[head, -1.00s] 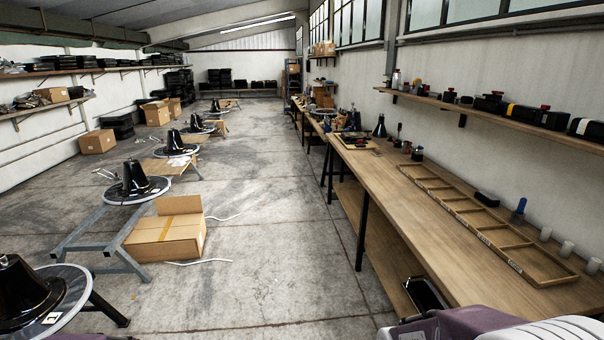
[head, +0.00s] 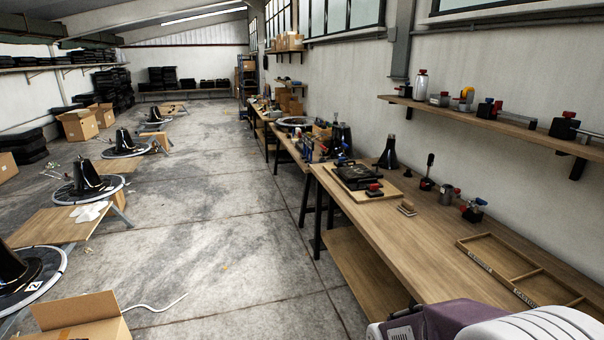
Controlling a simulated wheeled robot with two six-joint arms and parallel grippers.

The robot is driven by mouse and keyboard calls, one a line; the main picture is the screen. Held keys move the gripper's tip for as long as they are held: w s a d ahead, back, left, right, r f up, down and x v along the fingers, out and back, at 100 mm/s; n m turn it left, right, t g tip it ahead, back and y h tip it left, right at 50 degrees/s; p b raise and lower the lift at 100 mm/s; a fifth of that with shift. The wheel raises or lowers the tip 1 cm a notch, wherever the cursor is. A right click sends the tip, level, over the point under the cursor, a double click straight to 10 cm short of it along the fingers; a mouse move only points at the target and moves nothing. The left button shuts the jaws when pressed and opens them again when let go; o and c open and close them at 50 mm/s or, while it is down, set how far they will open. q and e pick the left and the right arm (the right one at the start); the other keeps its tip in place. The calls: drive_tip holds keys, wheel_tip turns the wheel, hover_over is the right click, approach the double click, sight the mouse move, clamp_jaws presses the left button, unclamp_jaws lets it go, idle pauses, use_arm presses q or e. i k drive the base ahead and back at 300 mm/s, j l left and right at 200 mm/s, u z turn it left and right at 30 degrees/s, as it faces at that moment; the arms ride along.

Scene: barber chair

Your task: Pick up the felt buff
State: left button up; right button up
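A small tan block with a raised top (head: 407,208) lies on the workbench (head: 400,243), in front of the wooden board. It may be the felt buff, but it is too small to be sure. Neither of my grippers is in view. A purple and white part of my own body shows at the bottom right, over the near end of the bench.
A board with a black device (head: 357,177), a black cone (head: 388,153) and several small tools stand farther back. A divided wooden tray (head: 505,275) lies nearer right. A wall shelf (head: 480,115) hangs above. The floor (head: 240,240) left of the bench is mostly clear.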

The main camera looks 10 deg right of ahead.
sight(406, 206)
drive_tip(key=i+l+z, duration=0.2)
drive_tip(key=i, duration=0.3)
drive_tip(key=i+z, duration=0.15)
drive_tip(key=i, duration=0.35)
drive_tip(key=i+z, duration=0.2)
drive_tip(key=i, duration=0.3)
drive_tip(key=i+j+z, duration=0.15)
drive_tip(key=i, duration=0.35)
drive_tip(key=i+j+z, duration=0.2)
drive_tip(key=i, duration=0.3)
drive_tip(key=i+j+z, duration=0.15)
drive_tip(key=i, duration=0.35)
